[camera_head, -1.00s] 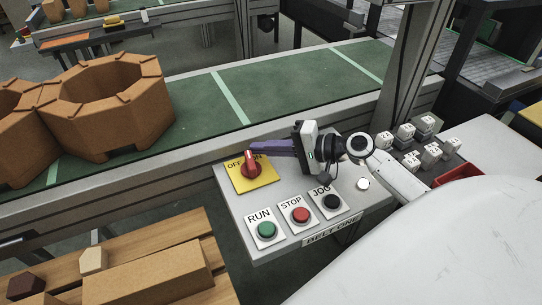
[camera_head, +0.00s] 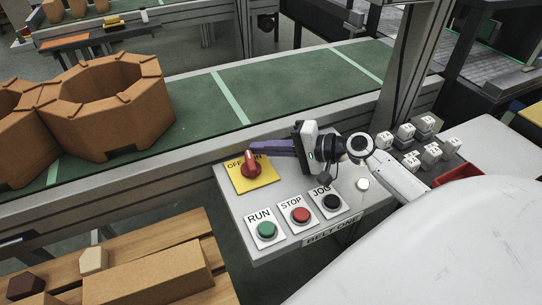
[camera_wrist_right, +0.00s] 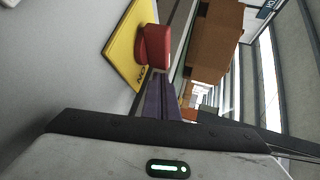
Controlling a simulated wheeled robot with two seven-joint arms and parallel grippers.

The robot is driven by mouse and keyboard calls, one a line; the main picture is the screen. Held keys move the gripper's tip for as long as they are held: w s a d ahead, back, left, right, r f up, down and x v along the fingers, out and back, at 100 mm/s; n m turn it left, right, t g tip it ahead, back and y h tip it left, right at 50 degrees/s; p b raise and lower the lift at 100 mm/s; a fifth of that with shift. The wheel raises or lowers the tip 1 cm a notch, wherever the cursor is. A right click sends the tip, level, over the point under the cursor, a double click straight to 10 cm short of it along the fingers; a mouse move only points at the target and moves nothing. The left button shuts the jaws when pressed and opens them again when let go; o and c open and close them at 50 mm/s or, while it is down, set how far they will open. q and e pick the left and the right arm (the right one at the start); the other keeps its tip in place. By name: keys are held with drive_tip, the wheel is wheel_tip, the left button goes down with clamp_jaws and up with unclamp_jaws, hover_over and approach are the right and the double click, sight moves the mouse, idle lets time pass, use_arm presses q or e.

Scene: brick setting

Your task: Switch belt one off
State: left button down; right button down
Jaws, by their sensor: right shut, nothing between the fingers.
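The belt one control panel (camera_head: 275,215) is a grey box with a yellow plate bearing a red rotary switch (camera_head: 251,165). The plate reads OFF at left, and the ON label is partly hidden. Below are a green RUN button (camera_head: 266,230), a red STOP button (camera_head: 300,215) and a black JOG button (camera_head: 331,201). My right gripper (camera_head: 254,148) has purple fingers, shut and empty, with tips right at the red knob on its ON side. In the right wrist view the fingers (camera_wrist_right: 160,97) end beside the red knob (camera_wrist_right: 154,47); contact is hard to tell. My left gripper is not in view.
The green conveyor belt (camera_head: 270,85) runs behind the panel and carries large brown octagonal blocks (camera_head: 105,110) at left. A wooden pallet (camera_head: 190,228) with blocks lies front left.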

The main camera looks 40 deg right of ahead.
drive_tip(key=shift+s, duration=0.1)
drive_tip(key=v, duration=1)
drive_tip(key=shift+r+b, duration=0.15)
drive_tip(key=shift+b, duration=0.15)
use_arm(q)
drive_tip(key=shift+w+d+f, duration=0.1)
use_arm(e)
drive_tip(key=shift+w+a+g, duration=0.15)
drive_tip(key=shift+w+g, duration=0.05)
drive_tip(key=shift+g, duration=0.1)
drive_tip(key=w+n+g+y, duration=0.1)
drive_tip(key=w+a+n+g+b, duration=0.1)
drive_tip(key=n+g, duration=0.1)
drive_tip(key=w+a+n+g+y, duration=0.1)
drive_tip(key=n, duration=0.1)
drive_tip(key=shift+w+a+r+g+y, duration=0.2)
drive_tip(key=shift+w+r+g+y, duration=0.1)
drive_tip(key=shift+w+r+g, duration=0.1)
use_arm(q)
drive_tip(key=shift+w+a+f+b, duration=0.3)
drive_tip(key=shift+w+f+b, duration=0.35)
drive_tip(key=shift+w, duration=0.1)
use_arm(e)
drive_tip(key=s+d+r+n+g+h, duration=0.1)
drive_tip(key=d+r+n+g, duration=0.1)
drive_tip(key=d, duration=0.6)
wheel_tip(320, 180, up, 3)
drive_tip(key=shift+s+f+g+h, duration=0.15)
drive_tip(key=shift+s+g+h, duration=0.2)
drive_tip(key=shift+g, duration=0.35)
